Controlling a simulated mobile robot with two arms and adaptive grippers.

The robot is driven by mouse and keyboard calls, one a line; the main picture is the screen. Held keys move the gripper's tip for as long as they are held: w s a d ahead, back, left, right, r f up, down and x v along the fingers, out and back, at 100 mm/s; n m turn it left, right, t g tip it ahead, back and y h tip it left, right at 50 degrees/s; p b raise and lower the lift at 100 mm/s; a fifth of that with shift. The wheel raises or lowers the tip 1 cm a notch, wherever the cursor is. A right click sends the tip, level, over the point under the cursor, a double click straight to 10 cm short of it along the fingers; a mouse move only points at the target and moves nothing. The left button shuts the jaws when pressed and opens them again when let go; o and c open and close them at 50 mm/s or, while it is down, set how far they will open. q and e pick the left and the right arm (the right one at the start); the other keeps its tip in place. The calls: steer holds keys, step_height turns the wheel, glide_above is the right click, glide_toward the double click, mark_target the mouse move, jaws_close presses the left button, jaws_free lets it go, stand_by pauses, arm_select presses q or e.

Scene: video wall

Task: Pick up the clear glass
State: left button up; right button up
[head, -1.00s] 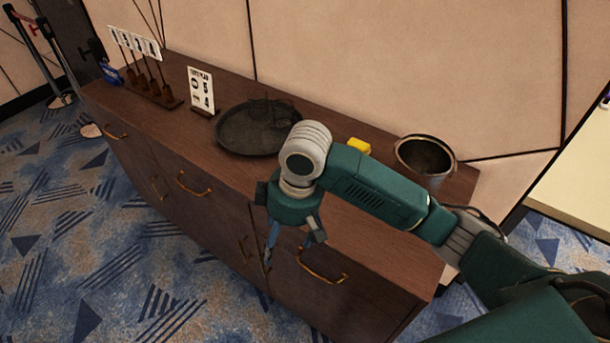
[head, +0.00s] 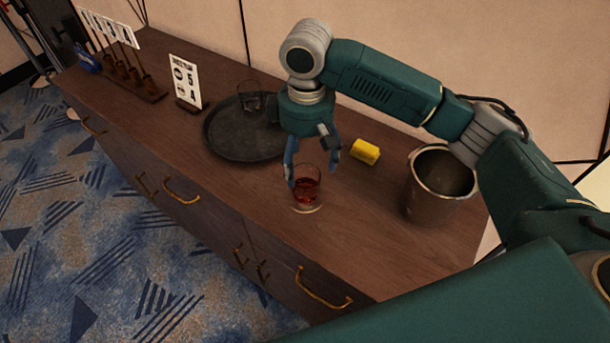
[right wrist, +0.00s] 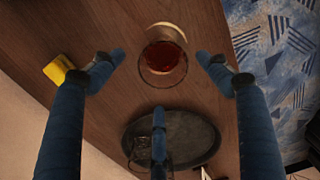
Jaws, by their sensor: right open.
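A clear glass tumbler with red drink (head: 306,190) stands upright on the brown cabinet top, near its front edge. A second clear glass (head: 254,102) looks empty and stands on the round dark tray (head: 228,146), partly hidden by my arm. My right gripper (head: 312,162) is open, pointing down just behind and above the drink glass. In the right wrist view, the drink glass (right wrist: 164,66) shows between the spread fingertips (right wrist: 160,60), with no visible contact. The tray (right wrist: 205,130) lies beyond, partly covered by a finger link. My left gripper is not in view.
A yellow block (head: 366,152) lies right of the gripper, with a metal bucket (head: 440,180) farther right. A small sign card (head: 186,82) and a wooden holder with number cards (head: 135,84) stand at left. The wall is close behind the cabinet (head: 230,200).

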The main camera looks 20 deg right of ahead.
mark_target(305, 185)
steer(key=f, duration=0.2)
steer(key=s+f, duration=0.1)
steer(key=shift+a+f, duration=0.15)
steer(key=shift+f, duration=0.2)
steer(key=f, duration=0.1)
steer(key=f+p, duration=0.1)
steer(key=f, duration=0.1)
steer(key=f+p, duration=0.1)
steer(key=f, duration=0.1)
steer(key=shift+w, duration=0.25)
steer(key=shift+f, duration=0.15)
steer(key=shift+c, duration=0.5)
steer(key=c, duration=1.5)
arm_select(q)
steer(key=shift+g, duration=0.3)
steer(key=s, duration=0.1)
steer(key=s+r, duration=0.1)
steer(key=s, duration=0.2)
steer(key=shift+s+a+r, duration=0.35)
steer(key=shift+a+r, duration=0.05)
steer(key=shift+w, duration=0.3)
arm_select(e)
steer(key=shift+r, duration=0.25)
